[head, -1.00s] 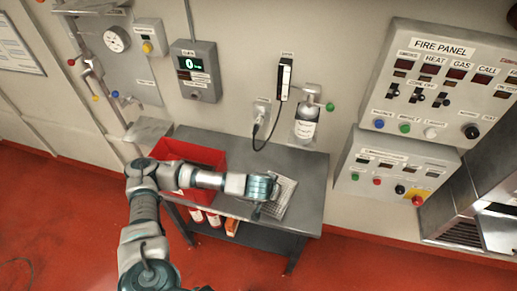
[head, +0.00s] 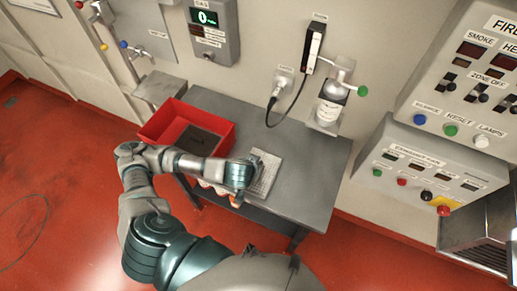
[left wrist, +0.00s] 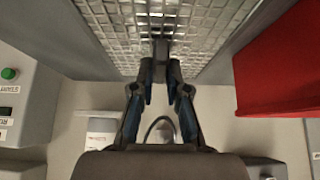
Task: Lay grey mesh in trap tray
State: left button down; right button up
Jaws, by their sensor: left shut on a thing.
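The grey mesh (head: 266,174) is a flat rectangular grid over the grey bench (head: 318,185), right of the red bin. In the left wrist view the mesh (left wrist: 205,30) fills the top middle. My left gripper (head: 253,167) is at the near left edge of the mesh. In the left wrist view its fingers (left wrist: 160,62) are shut on a small dark part at the mesh's edge. I cannot tell whether the mesh touches the bench. I cannot pick out a trap tray for certain. My right gripper is not in view.
The red bin (head: 222,131), with a dark flat piece (head: 199,141) inside, stands on the bench's left side. A white bottle (head: 331,104) and a plug with a black cable (head: 279,88) are on the wall behind. The bench's right side is clear.

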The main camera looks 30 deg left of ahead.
aim_at(259, 152)
pick_arm(q)
jog(key=shift+w+a+f+b, duration=0.15)
jog(key=shift+w+f+b, duration=0.4)
jog(key=shift+w+b, duration=0.2)
jog(key=w+a, duration=0.1)
jog(key=w, duration=0.1)
jog(key=w+p, duration=0.1)
jog(key=w, duration=0.1)
jog(key=w+a+p, duration=0.1)
jog(key=shift+w+a+r, duration=0.3)
jog(key=shift+w+r, duration=0.05)
jog(key=shift+w, duration=0.05)
jog(key=w, duration=0.1)
jog(key=w+a, duration=0.2)
jog(key=shift+w+f+p, duration=0.35)
jog(key=shift+w+f, duration=0.15)
jog(key=f, duration=0.3)
jog(key=shift+d+f+p, duration=0.1)
jog(key=shift+d+p, duration=0.2)
jog(key=c, duration=1.6)
grip_release()
jog(key=shift+a+f, duration=0.1)
jog(key=shift+f, duration=0.05)
jog(key=o, duration=0.4)
jog(key=shift+a, duration=0.1)
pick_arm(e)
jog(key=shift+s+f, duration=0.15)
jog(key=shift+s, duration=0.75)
